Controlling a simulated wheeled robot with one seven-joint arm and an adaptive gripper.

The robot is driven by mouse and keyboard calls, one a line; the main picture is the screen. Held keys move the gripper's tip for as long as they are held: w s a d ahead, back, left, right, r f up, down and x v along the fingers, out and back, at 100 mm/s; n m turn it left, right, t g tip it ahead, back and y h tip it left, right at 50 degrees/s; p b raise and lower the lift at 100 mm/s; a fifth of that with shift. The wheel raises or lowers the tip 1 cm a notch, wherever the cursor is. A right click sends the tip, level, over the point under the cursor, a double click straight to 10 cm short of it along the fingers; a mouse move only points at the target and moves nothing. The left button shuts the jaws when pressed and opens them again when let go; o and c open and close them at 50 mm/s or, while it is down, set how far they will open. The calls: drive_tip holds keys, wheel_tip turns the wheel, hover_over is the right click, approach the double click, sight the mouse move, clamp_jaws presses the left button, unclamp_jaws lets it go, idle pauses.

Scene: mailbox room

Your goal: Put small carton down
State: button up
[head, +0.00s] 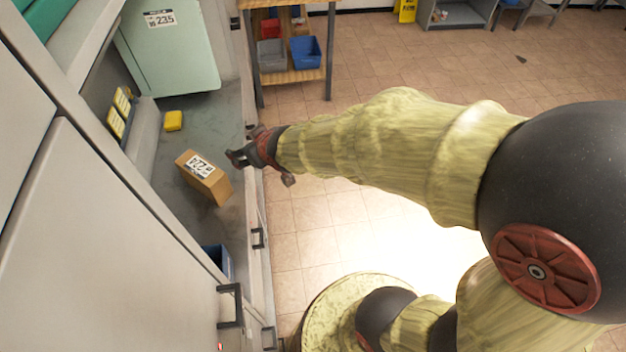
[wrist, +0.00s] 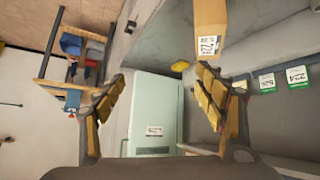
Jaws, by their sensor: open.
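The small carton (head: 203,176) is a brown box with a white printed label. It rests on the grey counter (head: 240,215) inside the recess on the left of the head view. My gripper (head: 232,158) is just right of the carton in the head view, apart from it and empty. In the wrist view my gripper (wrist: 165,95) has its two yellow-padded fingers spread wide. The carton (wrist: 210,30) shows there beyond the right finger, at the top, with nothing between the fingers.
A yellow block (head: 173,121) lies on the counter behind the carton. A pale green panel labelled 235 (head: 170,50) stands farther back. A dark blue bin (head: 217,260) is at the near end. A shelf with a blue bin (head: 305,52) stands beyond the counter; the tiled floor is open.

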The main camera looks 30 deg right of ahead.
drive_tip(key=s+d+r+m+g, duration=0.1)
drive_tip(key=s+r, duration=0.2)
drive_tip(key=s, duration=0.5)
drive_tip(key=s+d+r+g, duration=0.1)
drive_tip(key=s+r, duration=0.3)
drive_tip(key=s, duration=0.4)
drive_tip(key=s+d+r+m+g+h, duration=0.1)
drive_tip(key=s+d+r+g, duration=0.1)
drive_tip(key=s, duration=0.6)
drive_tip(key=shift+d+r+m, duration=0.3)
drive_tip(key=shift+d+r, duration=0.15)
drive_tip(key=shift+r, duration=0.25)
drive_tip(key=c, duration=0.3)
